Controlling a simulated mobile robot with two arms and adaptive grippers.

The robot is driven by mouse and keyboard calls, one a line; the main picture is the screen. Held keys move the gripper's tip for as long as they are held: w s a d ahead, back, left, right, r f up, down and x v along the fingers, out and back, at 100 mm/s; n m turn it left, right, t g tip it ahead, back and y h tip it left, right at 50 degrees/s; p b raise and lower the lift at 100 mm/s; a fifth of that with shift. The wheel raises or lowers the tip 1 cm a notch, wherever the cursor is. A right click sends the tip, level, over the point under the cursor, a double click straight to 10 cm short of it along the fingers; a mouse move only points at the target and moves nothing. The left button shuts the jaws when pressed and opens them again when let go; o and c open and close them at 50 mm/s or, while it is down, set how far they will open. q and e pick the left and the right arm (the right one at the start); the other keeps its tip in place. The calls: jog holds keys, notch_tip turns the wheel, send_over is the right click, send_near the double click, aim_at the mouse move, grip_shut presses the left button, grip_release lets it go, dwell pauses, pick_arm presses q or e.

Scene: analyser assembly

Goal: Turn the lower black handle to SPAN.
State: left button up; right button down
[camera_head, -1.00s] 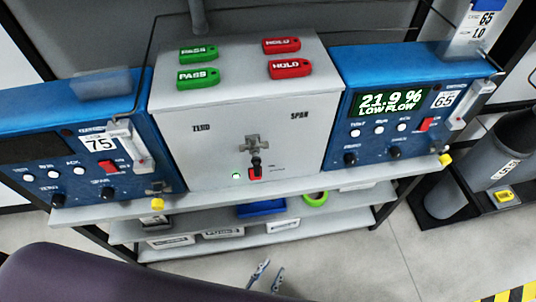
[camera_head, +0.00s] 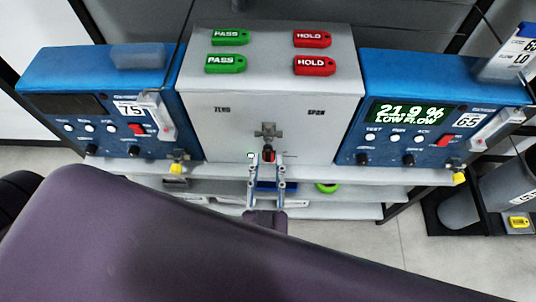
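The grey central box (camera_head: 225,120) carries the printed labels ZERO (camera_head: 222,109) on the left and SPAN (camera_head: 316,111) on the right. Below and between them is a grey metal valve fitting (camera_head: 265,131). My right gripper is not in view.
Blue analysers stand left (camera_head: 60,75) and right (camera_head: 420,75) of the box; the right one reads 21.9 % LOW FLOW. Green PASS tags (camera_head: 228,65) and red HOLD tags (camera_head: 313,67) lie on top. A shelf with bins is below.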

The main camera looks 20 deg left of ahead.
pick_arm(q)
jog(key=shift+x, duration=0.8)
jog(key=shift+w, duration=0.1)
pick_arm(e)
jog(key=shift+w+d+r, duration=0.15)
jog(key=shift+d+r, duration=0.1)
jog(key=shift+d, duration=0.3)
pick_arm(q)
jog(key=shift+c, duration=0.6)
grip_shut()
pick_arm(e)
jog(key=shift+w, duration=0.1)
